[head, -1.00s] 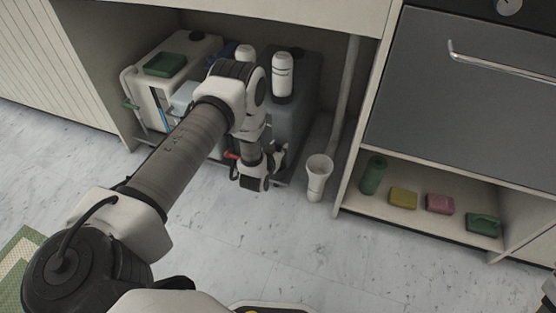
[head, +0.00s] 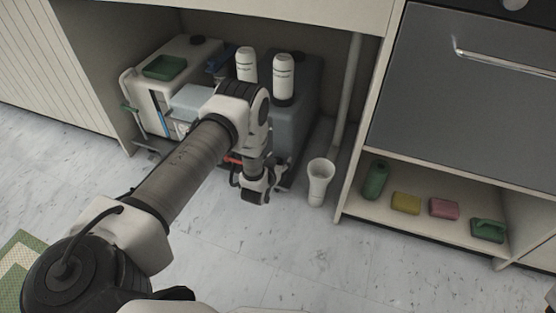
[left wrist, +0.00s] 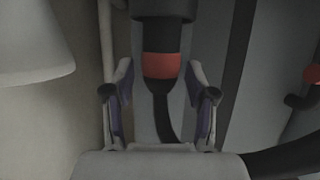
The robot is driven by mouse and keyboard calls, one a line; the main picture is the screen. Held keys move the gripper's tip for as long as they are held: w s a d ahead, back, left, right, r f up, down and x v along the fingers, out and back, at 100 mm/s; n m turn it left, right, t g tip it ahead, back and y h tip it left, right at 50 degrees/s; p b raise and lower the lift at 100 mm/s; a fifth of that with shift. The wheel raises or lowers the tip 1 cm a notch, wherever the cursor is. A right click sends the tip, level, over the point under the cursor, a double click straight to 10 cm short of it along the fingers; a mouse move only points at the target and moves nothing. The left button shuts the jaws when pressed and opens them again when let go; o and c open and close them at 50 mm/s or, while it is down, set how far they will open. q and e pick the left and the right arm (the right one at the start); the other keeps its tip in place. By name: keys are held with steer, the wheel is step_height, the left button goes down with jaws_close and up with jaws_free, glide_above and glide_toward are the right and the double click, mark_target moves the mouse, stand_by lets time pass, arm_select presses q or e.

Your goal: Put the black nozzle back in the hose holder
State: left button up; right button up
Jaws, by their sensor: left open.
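My left gripper (head: 258,188) is low in front of the open under-counter bay. In the left wrist view my left gripper (left wrist: 160,95) has its two fingers spread apart. A black nozzle piece with an orange-red band (left wrist: 161,66) lines up with the gap between them, and a black hose (left wrist: 162,112) runs down from it. I see no finger touching it, and its depth relative to the fingertips is unclear. In the head view the nozzle is hard to make out behind the gripper. I cannot tell which part is the hose holder. My right gripper is not in view.
A white funnel-shaped vessel (head: 319,181) stands right of my left gripper. A white tank (head: 151,96) and a grey tank (head: 293,122) with white bottles above fill the bay. A pipe (head: 347,100) runs down at its right. The floor in front is clear.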

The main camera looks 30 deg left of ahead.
arm_select(q)
steer(key=shift+s+r, duration=0.1)
steer(key=shift+r, duration=0.2)
steer(key=s+d+r+m+g+h+p, duration=0.15)
steer(key=s+d+g, duration=0.3)
steer(key=s, duration=0.75)
steer(key=s+d+r+g+h+p, duration=0.15)
steer(key=s+d+g, duration=0.3)
steer(key=s, duration=0.85)
steer(key=s+d+r+m+g+p, duration=0.1)
steer(key=s+d+r+g+p, duration=0.3)
steer(key=s, duration=0.8)
step_height(320, 180, up, 38)
steer(key=d+p, duration=0.1)
steer(key=p, duration=3.7)
steer(key=shift+s, duration=0.2)
steer(key=shift+w+f, duration=0.1)
steer(key=shift+f, duration=0.05)
